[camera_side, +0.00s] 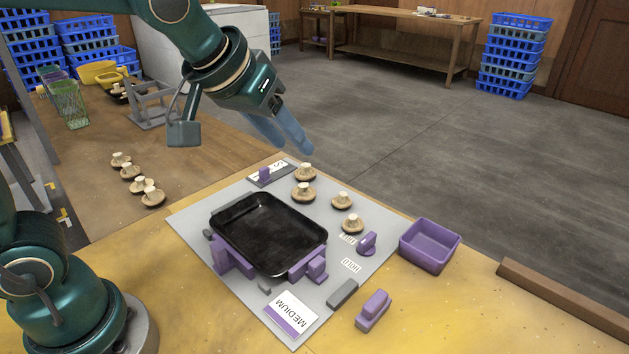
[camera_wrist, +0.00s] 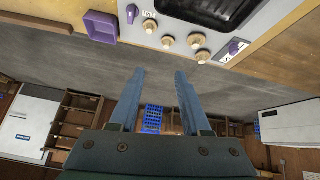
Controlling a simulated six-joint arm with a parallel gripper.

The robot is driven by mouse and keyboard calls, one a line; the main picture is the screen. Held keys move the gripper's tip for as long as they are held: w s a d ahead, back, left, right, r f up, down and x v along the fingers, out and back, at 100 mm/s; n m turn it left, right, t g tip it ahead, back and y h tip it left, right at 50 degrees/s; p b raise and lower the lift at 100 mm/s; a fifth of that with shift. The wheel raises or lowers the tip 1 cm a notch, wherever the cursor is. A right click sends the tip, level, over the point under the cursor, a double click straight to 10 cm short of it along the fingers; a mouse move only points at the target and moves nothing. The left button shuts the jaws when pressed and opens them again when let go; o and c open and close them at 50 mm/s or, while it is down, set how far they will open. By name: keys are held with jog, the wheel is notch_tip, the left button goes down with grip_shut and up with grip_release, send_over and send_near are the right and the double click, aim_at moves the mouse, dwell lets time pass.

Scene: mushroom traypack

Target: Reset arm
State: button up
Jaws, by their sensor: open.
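My gripper (camera_side: 291,136) is raised above the far edge of the grey work mat, with its blue fingers pointing down and to the right. In the wrist view my gripper (camera_wrist: 160,75) has its two fingers apart with nothing between them. The black tray (camera_side: 262,232) is empty and sits in purple holders on the mat (camera_side: 196,232). Several mushrooms stand stem-up on the mat beyond and right of the tray, among them one mushroom (camera_side: 303,191) near its far corner. My gripper touches none of them.
A purple bin (camera_side: 430,246) stands right of the mat, and a brown wooden bar (camera_side: 563,300) lies along the table's right side. More mushrooms (camera_side: 153,197) sit on the brown surface at left. A MEDIUM card (camera_side: 291,315) lies at the mat's front. The air around my gripper is clear.

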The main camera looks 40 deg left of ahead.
jog(key=s+a+f+m, duration=0.1)
jog(key=s+f, duration=0.1)
jog(key=s, duration=0.5)
jog(key=s+f+g, duration=0.1)
jog(key=s+f, duration=0.2)
jog(key=s, duration=0.4)
jog(key=shift+s+a+f+m+g, duration=0.25)
jog(key=shift+s+a+m+g, duration=0.05)
jog(key=shift+s+a+m, duration=0.1)
